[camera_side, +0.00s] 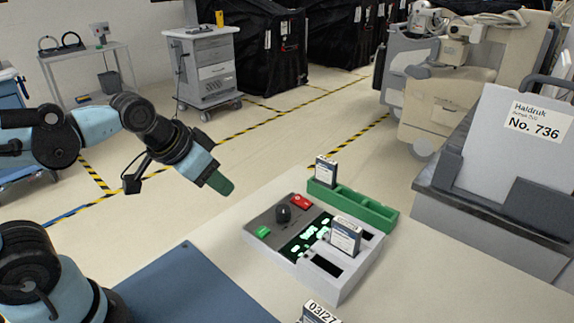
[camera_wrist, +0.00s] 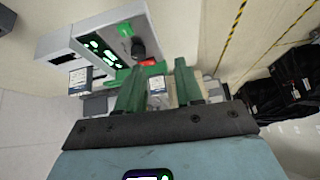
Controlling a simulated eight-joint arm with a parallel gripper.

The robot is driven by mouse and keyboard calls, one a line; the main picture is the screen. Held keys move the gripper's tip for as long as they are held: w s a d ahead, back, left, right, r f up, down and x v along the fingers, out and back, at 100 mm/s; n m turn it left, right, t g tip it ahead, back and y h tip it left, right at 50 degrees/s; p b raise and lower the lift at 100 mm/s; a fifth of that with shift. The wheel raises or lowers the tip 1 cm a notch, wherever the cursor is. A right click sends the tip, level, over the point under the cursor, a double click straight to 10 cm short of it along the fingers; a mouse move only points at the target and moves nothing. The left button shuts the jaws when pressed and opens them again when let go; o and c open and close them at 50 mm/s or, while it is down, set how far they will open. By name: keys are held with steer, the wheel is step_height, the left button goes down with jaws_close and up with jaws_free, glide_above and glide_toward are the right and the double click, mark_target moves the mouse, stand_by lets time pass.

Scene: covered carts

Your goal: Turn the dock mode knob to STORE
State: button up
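The dock (camera_side: 341,285) is a grey and white box on the table in the side view. Its dark round mode knob (camera_side: 283,213) stands between a green label (camera_side: 262,232) and a red label (camera_side: 300,201). The label text and knob pointer are too small to read. In the wrist view the knob (camera_wrist: 138,50) lies just beyond my fingertips. My gripper (camera_side: 224,187) hangs up and left of the dock, apart from it. In the wrist view my gripper's green fingers (camera_wrist: 157,82) are spread with nothing held.
A cartridge (camera_side: 345,236) stands in a dock slot beside the lit display (camera_side: 308,236). A green tray (camera_side: 370,208) behind holds another cartridge (camera_side: 326,170). A third labelled item (camera_side: 318,314) is cut off at the front edge. A blue mat (camera_side: 195,290) lies left.

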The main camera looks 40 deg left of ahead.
steer(key=o, duration=0.4)
steer(key=w+r+m+g, duration=0.1)
steer(key=w+d+r+m+g, duration=0.1)
steer(key=w+m, duration=0.1)
steer(key=w+d+r+m, duration=0.1)
steer(key=w, duration=0.1)
steer(key=shift+w+d+m+g, duration=0.15)
steer(key=shift+m+g, duration=0.15)
steer(key=shift+g, duration=0.1)
steer(key=m+g, duration=0.4)
steer(key=m, duration=0.2)
glide_above(284, 209)
steer(key=f, duration=0.1)
step_height(284, 209, down, 12)
steer(key=shift+f, duration=0.1)
steer(key=c, duration=1.1)
